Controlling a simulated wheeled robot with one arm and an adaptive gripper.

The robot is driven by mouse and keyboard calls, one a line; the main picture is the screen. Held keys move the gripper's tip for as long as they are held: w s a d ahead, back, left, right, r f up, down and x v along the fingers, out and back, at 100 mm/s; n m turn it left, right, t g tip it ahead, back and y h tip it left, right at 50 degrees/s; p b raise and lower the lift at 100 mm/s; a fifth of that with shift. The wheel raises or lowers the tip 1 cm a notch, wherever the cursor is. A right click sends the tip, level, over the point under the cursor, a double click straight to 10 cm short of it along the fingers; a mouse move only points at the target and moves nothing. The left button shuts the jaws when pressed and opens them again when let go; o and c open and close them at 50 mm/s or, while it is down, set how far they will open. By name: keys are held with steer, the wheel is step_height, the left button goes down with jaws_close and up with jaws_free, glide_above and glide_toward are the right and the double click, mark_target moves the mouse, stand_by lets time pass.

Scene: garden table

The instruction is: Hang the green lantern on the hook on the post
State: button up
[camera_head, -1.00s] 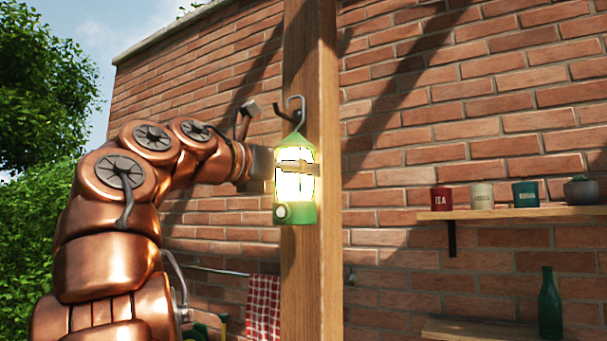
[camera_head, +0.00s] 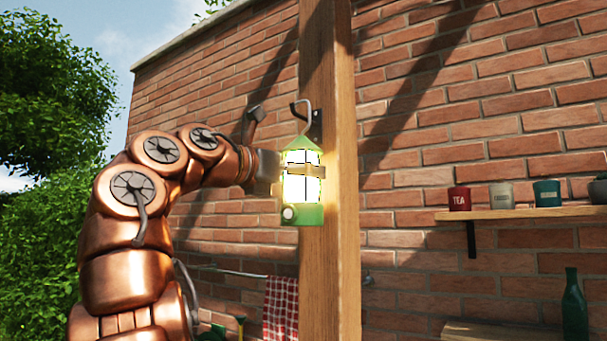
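The green lantern (camera_head: 302,214) has glowing panes and hangs upright in front of the wooden post (camera_head: 343,230). A grey curved handle (camera_head: 307,108) rises from its top. The dark hook (camera_head: 316,126) is fixed to the post at the height of that handle. The handle overlaps the hook in the picture; I cannot tell whether it rests on it or is in front of it. My gripper (camera_head: 301,171) reaches in from the left and is shut around the lantern's middle, with a finger across the panes.
A brick wall (camera_head: 420,200) stands behind the post. A shelf (camera_head: 520,213) at right holds a red tin (camera_head: 459,199) and other pots. A green bottle (camera_head: 573,305) stands below. A checked towel (camera_head: 281,308) hangs from a rail left of the post.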

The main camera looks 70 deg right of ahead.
steer(key=shift+f, duration=0.1)
steer(key=shift+s+f, duration=0.1)
steer(key=shift+f, duration=0.6)
steer(key=shift+f, duration=0.1)
steer(key=o, duration=1.6)
steer(key=shift+o, duration=0.2)
steer(key=v, duration=1.2)
